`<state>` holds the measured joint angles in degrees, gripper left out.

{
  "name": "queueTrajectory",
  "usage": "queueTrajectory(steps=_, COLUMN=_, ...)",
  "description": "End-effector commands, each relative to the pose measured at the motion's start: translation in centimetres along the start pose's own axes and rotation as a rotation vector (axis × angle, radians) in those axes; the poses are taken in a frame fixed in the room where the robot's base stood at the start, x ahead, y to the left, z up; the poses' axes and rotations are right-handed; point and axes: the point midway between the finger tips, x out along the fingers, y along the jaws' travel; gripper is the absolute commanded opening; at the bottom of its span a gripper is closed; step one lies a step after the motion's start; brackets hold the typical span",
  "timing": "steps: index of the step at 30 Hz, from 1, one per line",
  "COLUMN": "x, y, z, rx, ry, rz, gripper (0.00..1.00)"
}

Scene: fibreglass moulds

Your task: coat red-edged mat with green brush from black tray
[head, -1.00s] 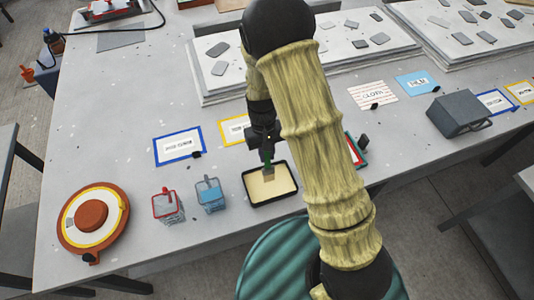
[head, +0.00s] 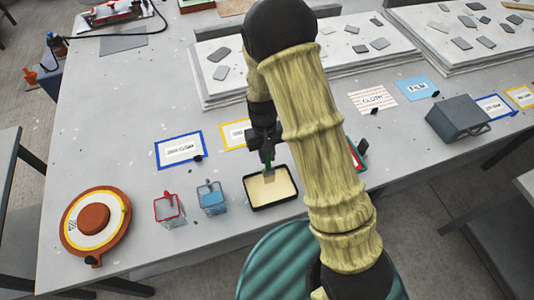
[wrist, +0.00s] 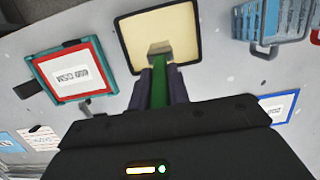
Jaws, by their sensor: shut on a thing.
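The green brush (wrist: 159,92) is held between my gripper's fingers (wrist: 161,86), which are shut on its handle. In the head view the green handle (head: 268,163) shows below my gripper (head: 266,158). The bristle end is over the black tray (head: 278,192), whose cream contents also show in the wrist view (wrist: 185,22); whether the bristles touch the contents I cannot tell. The red-edged mat (wrist: 68,71), with a teal outer border and a printed white middle, lies left of the tray in the wrist view. In the head view my arm hides most of the mat (head: 356,156).
A red basket (head: 168,209) and a blue basket (head: 211,198) stand left of the tray. A blue-edged mat (head: 180,149) and a yellow-edged mat (head: 233,133) lie behind. A round orange and yellow object (head: 95,226) sits far left; a grey box (head: 458,118) stands right.

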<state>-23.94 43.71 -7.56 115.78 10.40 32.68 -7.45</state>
Motion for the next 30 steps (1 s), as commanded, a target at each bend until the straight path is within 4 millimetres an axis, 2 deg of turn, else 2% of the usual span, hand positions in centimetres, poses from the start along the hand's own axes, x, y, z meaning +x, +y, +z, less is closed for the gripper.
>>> queueTrajectory(steps=7, x=-0.5, y=0.0, z=0.1, rx=0.0, ry=0.0, rz=0.0, gripper=0.0)
queueTrajectory(steps=24, x=-4.9, y=0.0, z=1.0, rx=0.0, ry=0.001, rz=0.0, gripper=0.0)
queueTrajectory(steps=30, x=-4.9, y=0.0, z=1.0, rx=0.0, ry=0.0, rz=0.0, gripper=0.0)
